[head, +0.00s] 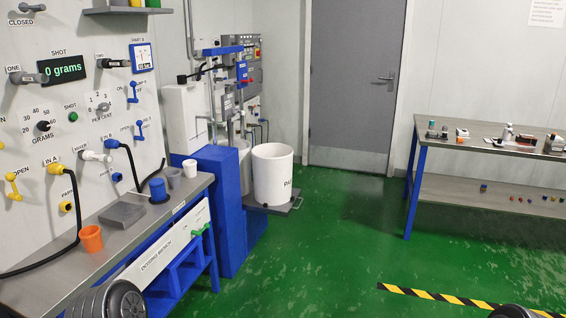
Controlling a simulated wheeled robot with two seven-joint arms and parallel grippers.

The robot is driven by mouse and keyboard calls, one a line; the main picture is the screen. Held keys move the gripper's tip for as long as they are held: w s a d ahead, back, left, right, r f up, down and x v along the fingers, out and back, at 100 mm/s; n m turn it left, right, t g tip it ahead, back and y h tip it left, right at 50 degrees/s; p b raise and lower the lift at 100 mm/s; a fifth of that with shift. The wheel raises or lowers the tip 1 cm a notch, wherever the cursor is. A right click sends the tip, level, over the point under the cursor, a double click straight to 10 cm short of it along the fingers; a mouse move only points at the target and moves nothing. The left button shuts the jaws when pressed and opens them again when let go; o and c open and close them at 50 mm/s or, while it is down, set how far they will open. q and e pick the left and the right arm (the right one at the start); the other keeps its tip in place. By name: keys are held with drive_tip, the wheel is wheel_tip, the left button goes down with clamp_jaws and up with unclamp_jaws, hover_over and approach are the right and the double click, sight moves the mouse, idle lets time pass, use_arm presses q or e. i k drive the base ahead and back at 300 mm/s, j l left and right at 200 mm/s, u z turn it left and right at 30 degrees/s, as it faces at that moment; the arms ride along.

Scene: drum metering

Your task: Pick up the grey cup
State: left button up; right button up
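A pale grey cup (173,177) stands upright on the dosing bench (150,222), near its far right end. A white cup (190,168) stands right beside it, a little farther back. The two are close in colour, and the nearer one looks greyer. An orange cup (91,238) stands on the near part of the bench. Neither of my grippers shows. Only dark rounded parts of my own body show at the bottom left and bottom right edges.
A blue cylinder (158,190) stands just left of the grey cup, near a black hose (130,160). A flat grey plate (122,214) lies between it and the orange cup. A wall panel with knobs rises behind. Green floor (300,255) is clear right of the bench.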

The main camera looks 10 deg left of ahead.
sight(174, 180)
drive_tip(key=i+u, duration=0.1)
drive_tip(key=i, duration=0.5)
drive_tip(key=i+l+u, duration=0.1)
drive_tip(key=i, duration=0.5)
drive_tip(key=i+l+u, duration=0.1)
drive_tip(key=i, duration=0.55)
drive_tip(key=i+l+u, duration=0.1)
drive_tip(key=i+l, duration=0.15)
drive_tip(key=i, duration=0.35)
drive_tip(key=i+l+u, duration=0.15)
drive_tip(key=i, duration=0.15)
drive_tip(key=i+l+u, duration=0.15)
drive_tip(key=i, duration=0.1)
